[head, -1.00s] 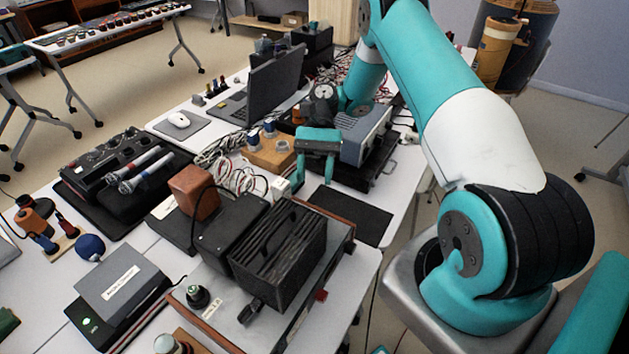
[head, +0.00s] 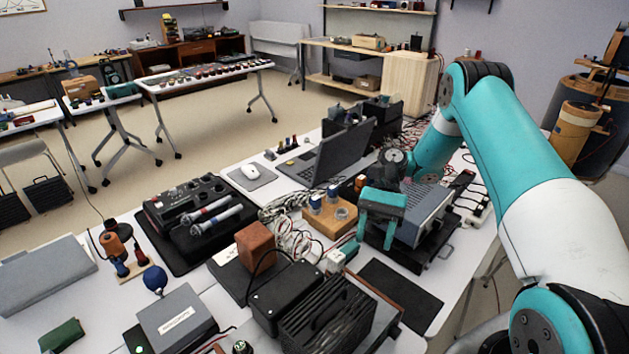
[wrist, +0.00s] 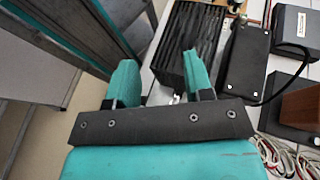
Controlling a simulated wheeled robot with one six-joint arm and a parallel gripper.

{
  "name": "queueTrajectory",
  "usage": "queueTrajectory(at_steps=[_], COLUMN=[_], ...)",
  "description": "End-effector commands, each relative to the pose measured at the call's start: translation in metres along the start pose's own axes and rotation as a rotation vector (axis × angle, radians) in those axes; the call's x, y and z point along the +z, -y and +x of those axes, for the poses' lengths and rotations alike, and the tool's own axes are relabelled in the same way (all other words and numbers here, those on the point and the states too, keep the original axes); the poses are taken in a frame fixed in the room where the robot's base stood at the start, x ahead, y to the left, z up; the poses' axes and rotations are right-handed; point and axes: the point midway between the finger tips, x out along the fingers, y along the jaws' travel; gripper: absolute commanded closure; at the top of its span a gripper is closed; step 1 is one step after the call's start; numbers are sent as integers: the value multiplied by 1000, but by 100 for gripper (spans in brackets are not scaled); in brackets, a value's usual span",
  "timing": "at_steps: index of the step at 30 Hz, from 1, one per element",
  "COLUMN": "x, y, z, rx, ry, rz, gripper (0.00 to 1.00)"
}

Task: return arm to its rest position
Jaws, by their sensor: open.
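My gripper (head: 378,242) is teal and hangs above the bench, over the area between the grey instrument and the black mat. Its two fingers are apart with nothing held between them. In the wrist view my gripper (wrist: 160,68) shows both teal fingers spread, with a black ribbed box beyond them. My teal and white arm reaches in from the right of the head view, bent at a high elbow.
A grey instrument (head: 424,213) stands close behind my gripper. A wooden block with knobs (head: 330,222) and loose wires lie left of it. A laptop (head: 345,148) stands farther back. The ribbed box (head: 330,318) is in front. The black mat (head: 400,296) is bare.

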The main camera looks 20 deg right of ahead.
Motion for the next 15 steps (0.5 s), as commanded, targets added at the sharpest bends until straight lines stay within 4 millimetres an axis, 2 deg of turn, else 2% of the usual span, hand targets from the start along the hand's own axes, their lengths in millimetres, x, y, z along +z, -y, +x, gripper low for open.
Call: queueTrajectory(at_steps=[5,8,11,15], x=[5,23,55,108], y=[3,16,36,59], z=[0,0,6,28], rx=[2,8,20,54], ry=[-11,-52,-131,-276], rz=[-13,-68,-176,-386], gripper=[53,53,53,53])
